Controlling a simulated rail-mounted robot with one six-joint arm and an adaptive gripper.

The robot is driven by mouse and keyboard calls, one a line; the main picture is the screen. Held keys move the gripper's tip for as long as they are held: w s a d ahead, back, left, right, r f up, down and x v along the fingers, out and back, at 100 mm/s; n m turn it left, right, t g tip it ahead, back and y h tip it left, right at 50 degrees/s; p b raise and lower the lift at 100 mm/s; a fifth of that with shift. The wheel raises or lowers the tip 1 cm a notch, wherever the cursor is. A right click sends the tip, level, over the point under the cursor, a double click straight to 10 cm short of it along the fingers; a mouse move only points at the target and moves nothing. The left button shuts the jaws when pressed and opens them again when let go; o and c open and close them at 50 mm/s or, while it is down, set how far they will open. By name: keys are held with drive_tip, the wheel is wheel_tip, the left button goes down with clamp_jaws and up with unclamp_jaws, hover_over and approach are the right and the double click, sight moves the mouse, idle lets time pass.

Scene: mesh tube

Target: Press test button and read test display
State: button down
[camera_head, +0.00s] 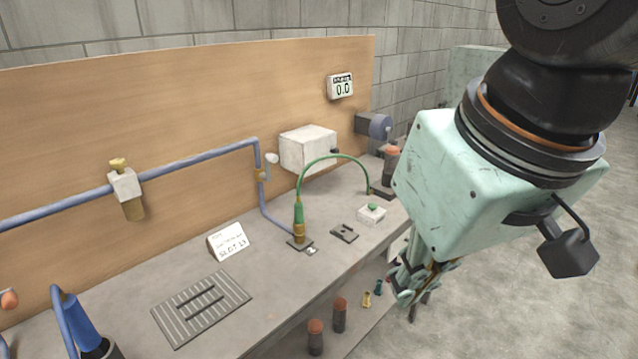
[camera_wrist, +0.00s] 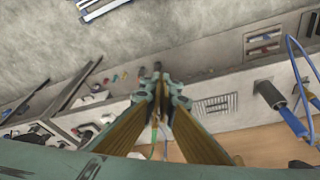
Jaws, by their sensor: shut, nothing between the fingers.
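The white box (camera_head: 371,216) with a green button (camera_head: 372,206) on top sits on the bench, right of the green hose. The display (camera_head: 341,87) on the wooden back panel reads 0.0; the small text above the digits is too small to read. My gripper (camera_head: 405,295) hangs in front of the bench's front edge, right of and nearer than the button box, not touching it. Its fingers (camera_wrist: 161,78) are together and empty in the wrist view. I cannot clearly pick out the button in the wrist view.
A green hose (camera_head: 331,158) arches over the bench from a brass fitting. A card stand (camera_head: 229,241) and a slotted plate (camera_head: 201,306) lie to the left. A blue-handled tool (camera_head: 82,325) stands at front left. Red-capped cylinders (camera_head: 339,315) stand on the lower shelf.

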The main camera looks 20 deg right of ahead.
drive_tip(key=w+d+r+n+g+p, duration=0.1)
drive_tip(key=w+r+p, duration=0.25)
drive_tip(key=w, duration=0.35)
drive_tip(key=w+d+r+p, duration=0.2)
drive_tip(key=w+r+p, duration=0.15)
drive_tip(key=w, duration=0.45)
drive_tip(key=n+g+p, duration=0.3)
drive_tip(key=n+p, duration=0.2)
drive_tip(key=p, duration=1.3)
hover_over(373, 204)
wheel_tip(373, 204, down, 14)
drive_tip(key=shift+f+p, duration=0.65)
drive_tip(key=shift+f, duration=6.25)
drive_tip(key=shift+f, duration=0.1)
